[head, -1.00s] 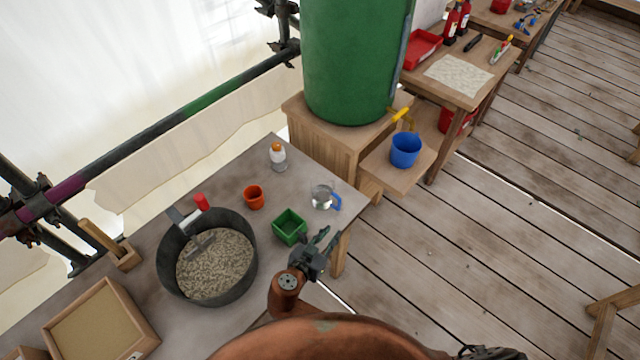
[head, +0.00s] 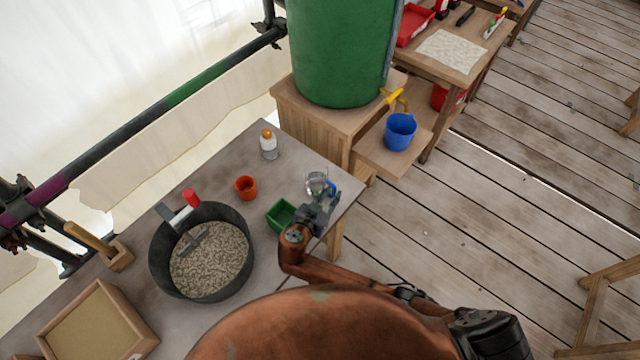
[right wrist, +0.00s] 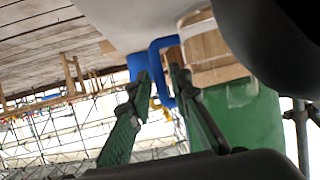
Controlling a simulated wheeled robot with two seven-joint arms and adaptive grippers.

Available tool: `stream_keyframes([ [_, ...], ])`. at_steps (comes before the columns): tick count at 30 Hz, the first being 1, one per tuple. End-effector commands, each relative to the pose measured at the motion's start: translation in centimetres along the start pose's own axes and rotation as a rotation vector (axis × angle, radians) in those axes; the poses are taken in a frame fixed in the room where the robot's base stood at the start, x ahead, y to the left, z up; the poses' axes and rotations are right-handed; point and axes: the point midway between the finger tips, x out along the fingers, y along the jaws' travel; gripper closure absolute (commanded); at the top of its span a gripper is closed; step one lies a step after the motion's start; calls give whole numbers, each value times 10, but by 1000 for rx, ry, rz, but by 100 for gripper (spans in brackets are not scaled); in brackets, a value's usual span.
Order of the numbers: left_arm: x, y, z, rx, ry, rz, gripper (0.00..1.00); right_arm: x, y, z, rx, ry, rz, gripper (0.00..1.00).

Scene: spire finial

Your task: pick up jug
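The jug (head: 315,182) is clear with a blue handle and stands upright near the right corner of the grey table (head: 225,178). My right gripper (head: 327,197) is at the handle side of the jug and partly hides it in the head view. In the right wrist view, the blue handle (right wrist: 156,47) shows between the two spread fingertips of the right gripper (right wrist: 160,78). The fingers look open, and I cannot tell whether either touches the handle. The jug's clear body is hard to make out there. My left gripper is not in view.
A green box (head: 281,214) stands close left of my right gripper. An orange cup (head: 246,188), an orange-capped bottle (head: 268,145) and a dark tub of grainy mix (head: 155,262) are on the table. A blue bucket (head: 399,133) stands on a shelf below the green barrel (head: 340,50).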

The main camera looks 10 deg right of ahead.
Motion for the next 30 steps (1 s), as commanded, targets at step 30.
stream_keyframes([
  [30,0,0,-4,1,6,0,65,0,0,-1,2,1,0,100],
])
